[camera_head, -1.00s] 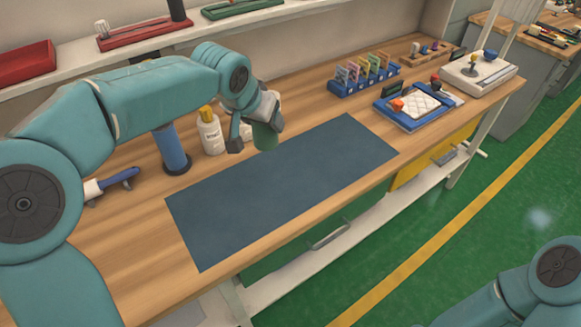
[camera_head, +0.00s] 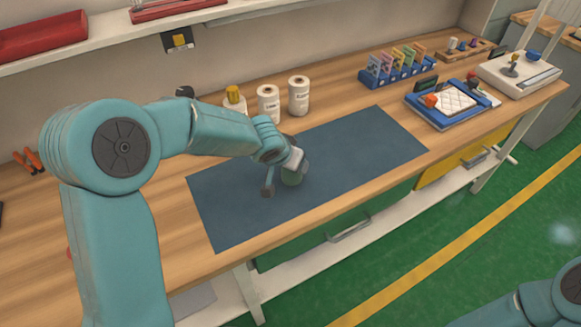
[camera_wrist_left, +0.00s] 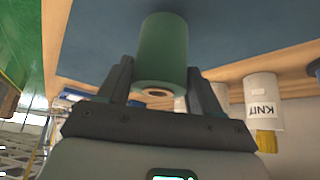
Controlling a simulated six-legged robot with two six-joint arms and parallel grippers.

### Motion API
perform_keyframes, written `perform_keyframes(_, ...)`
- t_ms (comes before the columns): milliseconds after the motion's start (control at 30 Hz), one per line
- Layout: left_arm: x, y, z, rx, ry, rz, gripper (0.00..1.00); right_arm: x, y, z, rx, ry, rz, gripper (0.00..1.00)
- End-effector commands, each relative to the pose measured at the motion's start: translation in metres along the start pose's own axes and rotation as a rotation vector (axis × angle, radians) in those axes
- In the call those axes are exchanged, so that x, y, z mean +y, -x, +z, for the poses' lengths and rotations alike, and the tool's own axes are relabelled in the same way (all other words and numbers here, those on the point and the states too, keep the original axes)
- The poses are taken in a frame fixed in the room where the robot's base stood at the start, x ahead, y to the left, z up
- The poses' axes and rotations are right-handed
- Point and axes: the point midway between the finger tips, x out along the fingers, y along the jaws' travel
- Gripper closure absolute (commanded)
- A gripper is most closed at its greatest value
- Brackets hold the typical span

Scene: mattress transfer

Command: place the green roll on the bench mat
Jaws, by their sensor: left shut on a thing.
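The green roll (camera_head: 292,176) is held in my left gripper (camera_head: 284,181) over the middle of the dark blue bench mat (camera_head: 370,145). In the left wrist view the green roll (camera_wrist_left: 163,50) sits between the two dark fingers of the left gripper (camera_wrist_left: 160,90), with its cored end facing the camera. The mat (camera_wrist_left: 95,40) lies behind the roll there. I cannot tell whether the roll touches the mat. The gripper hides part of the roll in the head view. My right gripper is out of view; only part of the right arm shows at the lower right.
A blue card rack (camera_head: 396,70) and a blue tray (camera_head: 447,118) are at the right. A shelf (camera_head: 100,42) runs along the wall. The mat's right part is clear.

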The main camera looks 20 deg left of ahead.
Motion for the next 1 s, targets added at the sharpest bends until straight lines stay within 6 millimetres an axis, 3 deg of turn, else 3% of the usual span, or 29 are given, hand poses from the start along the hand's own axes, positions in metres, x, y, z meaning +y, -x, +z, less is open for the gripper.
perform_keyframes(100, -0.001, -0.015, 0.008, 0.0, -0.001, 0.0, 0.82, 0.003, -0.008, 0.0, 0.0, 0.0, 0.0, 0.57)
perform_keyframes(500, -0.001, -0.018, 0.01, 0.002, 0.0, 0.0, 0.82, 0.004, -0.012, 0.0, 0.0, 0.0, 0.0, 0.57)
perform_keyframes(533, -0.001, -0.017, 0.01, 0.0, 0.0, 0.0, 0.29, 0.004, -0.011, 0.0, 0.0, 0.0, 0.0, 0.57)
perform_keyframes(600, -0.001, -0.016, 0.009, 0.0, 0.0, 0.0, 0.1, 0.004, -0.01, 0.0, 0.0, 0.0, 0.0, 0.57)
perform_keyframes(1000, -0.001, -0.007, 0.006, 0.002, 0.0, -0.001, 0.1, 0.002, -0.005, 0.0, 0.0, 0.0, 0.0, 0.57)
